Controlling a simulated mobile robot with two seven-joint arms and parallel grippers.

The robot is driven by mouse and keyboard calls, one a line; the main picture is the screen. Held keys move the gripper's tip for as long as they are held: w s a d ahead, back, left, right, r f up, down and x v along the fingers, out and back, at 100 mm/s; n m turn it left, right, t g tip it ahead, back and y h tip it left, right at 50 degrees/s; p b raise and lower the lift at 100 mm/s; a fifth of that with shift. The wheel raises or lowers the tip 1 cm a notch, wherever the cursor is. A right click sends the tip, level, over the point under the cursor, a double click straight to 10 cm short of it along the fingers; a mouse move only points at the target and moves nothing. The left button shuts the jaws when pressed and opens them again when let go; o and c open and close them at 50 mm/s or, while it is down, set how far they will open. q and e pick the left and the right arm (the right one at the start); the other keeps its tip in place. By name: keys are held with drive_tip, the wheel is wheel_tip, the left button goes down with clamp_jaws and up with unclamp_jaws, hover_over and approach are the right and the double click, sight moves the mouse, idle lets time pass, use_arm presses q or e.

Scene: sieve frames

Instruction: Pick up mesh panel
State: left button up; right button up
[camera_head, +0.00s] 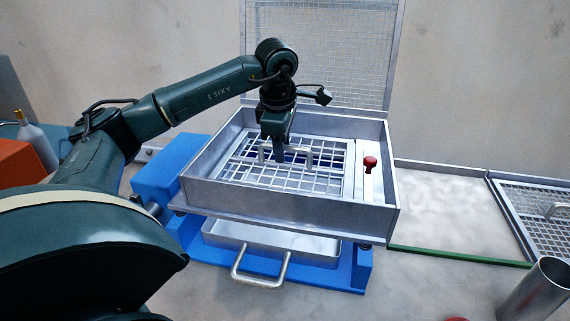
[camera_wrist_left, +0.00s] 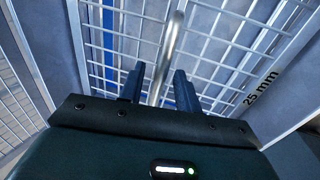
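A mesh panel (camera_head: 315,182) with a coarse metal grid lies inside the grey sieve box. Its arched metal handle (camera_head: 297,150) stands up near the middle. My left gripper (camera_head: 279,152) points down at the handle. In the left wrist view, its two fingers (camera_wrist_left: 158,84) are apart, with the handle bar (camera_wrist_left: 170,48) running between them in the picture. I cannot tell whether they touch it. The mesh panel (camera_wrist_left: 215,55) shows behind them, beside a frame marked "25 mm". My right gripper is not in view.
The sieve box (camera_head: 270,203) sits on a blue base (camera_head: 350,272) above a handled metal tray (camera_head: 300,248). A red knob (camera_head: 370,162) is at its right. Another mesh panel (camera_head: 540,215) lies right, near a metal cup (camera_head: 540,288). An upright mesh screen (camera_head: 330,50) stands behind.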

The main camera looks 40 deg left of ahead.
use_arm(q)
drive_tip(key=shift+w+f, duration=0.1)
drive_tip(key=shift+f, duration=0.4)
clamp_jaws()
